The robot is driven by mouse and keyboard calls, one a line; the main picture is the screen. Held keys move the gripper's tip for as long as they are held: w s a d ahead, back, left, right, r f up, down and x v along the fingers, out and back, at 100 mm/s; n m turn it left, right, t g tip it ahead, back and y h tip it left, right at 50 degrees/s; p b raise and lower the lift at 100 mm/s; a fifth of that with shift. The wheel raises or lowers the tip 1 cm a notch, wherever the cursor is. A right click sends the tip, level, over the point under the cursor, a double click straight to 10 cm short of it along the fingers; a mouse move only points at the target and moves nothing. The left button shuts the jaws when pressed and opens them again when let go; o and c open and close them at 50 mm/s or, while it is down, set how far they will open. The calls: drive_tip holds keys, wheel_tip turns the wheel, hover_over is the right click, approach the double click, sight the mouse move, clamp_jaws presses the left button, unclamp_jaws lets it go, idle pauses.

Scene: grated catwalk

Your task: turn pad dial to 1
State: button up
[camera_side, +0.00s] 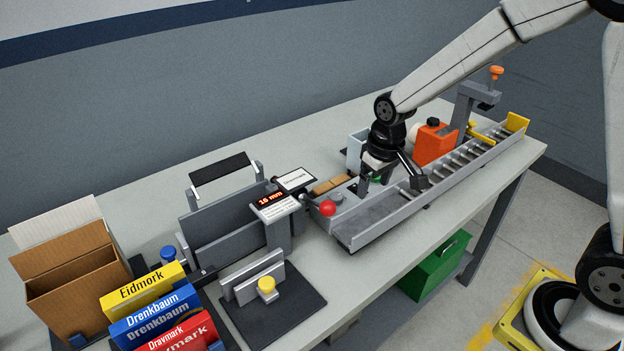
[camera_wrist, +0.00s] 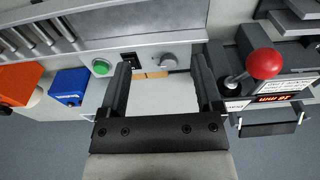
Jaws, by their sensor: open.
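The grey round dial (camera_wrist: 168,62) sits on the light housing along the conveyor's side in the wrist view. It lies just beyond my fingertips, between their two lines and nearer the right finger. I cannot read any numbers or its pointer. A small grey knob, seemingly the same dial, shows beside the red ball in the side view (camera_side: 337,197). My gripper (camera_wrist: 161,66) is open and empty, with its fingers spread wide.
A green button (camera_wrist: 100,67) and black switch (camera_wrist: 129,58) sit left of the dial. A red ball lever (camera_wrist: 264,64) stands close right of my right finger. The conveyor (camera_side: 395,206) runs alongside; an orange container (camera_side: 433,144) stands behind my gripper. A display (camera_side: 273,204) reads 16 mm.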

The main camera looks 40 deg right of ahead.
drive_tip(key=g, duration=0.1)
hover_over(337, 196)
drive_tip(key=shift+f, duration=0.8)
drive_tip(key=shift+f, duration=3.9)
clamp_jaws()
